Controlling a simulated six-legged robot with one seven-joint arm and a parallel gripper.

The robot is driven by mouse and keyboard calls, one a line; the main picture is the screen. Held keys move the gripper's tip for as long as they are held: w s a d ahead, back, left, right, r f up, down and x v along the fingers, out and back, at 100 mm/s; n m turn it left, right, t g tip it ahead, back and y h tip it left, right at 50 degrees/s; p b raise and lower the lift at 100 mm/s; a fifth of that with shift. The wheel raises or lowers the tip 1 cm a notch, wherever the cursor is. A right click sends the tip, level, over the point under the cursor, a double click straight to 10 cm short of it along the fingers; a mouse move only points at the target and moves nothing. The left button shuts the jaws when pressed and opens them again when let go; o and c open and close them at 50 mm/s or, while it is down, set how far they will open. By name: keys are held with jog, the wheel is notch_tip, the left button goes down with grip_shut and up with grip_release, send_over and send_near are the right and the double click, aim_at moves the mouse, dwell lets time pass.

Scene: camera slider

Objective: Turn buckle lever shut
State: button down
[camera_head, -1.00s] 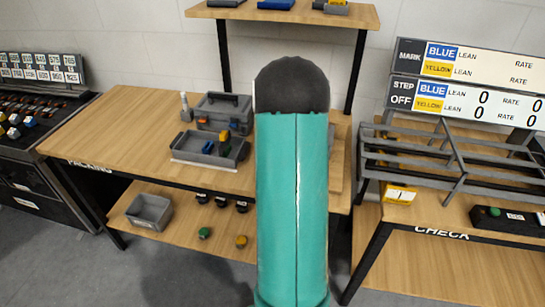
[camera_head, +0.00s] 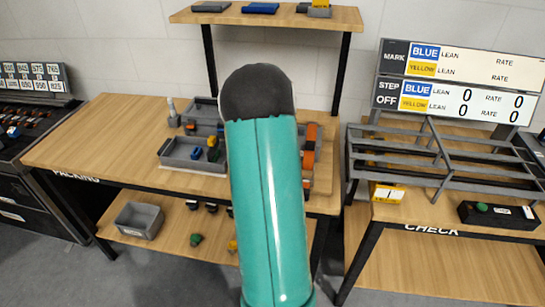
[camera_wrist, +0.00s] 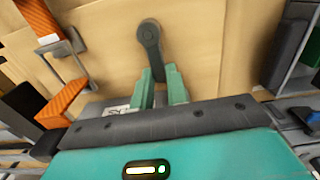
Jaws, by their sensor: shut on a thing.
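The buckle lever (camera_wrist: 149,36) is a dark grey bar with a round hub, near the top middle of the wrist view on a pale wood-coloured surface. Its lower part runs down between the teal fingers of my gripper (camera_wrist: 160,84), which is shut on it. The hub stays in view beyond the fingertips. An orange patterned strap-like part (camera_wrist: 62,103) and another orange piece (camera_wrist: 40,18) show at the left. In the head view my arm hides the gripper and lever; an orange part (camera_head: 309,155) shows just right of the arm.
The packing bench (camera_head: 105,135) carries a grey tray (camera_head: 180,160) with small coloured parts, left of my arm. A grey bin (camera_head: 138,220) is on its lower shelf. A raised shelf (camera_head: 270,17) stands behind. At the right, the check bench holds a grey rack (camera_head: 400,160).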

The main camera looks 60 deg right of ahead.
jog(key=shift+s+d+m, duration=0.1)
jog(key=shift+m, duration=0.2)
jog(key=c, duration=1.4)
grip_release()
notch_tip(320, 180, up, 14)
jog(key=shift+f, duration=0.1)
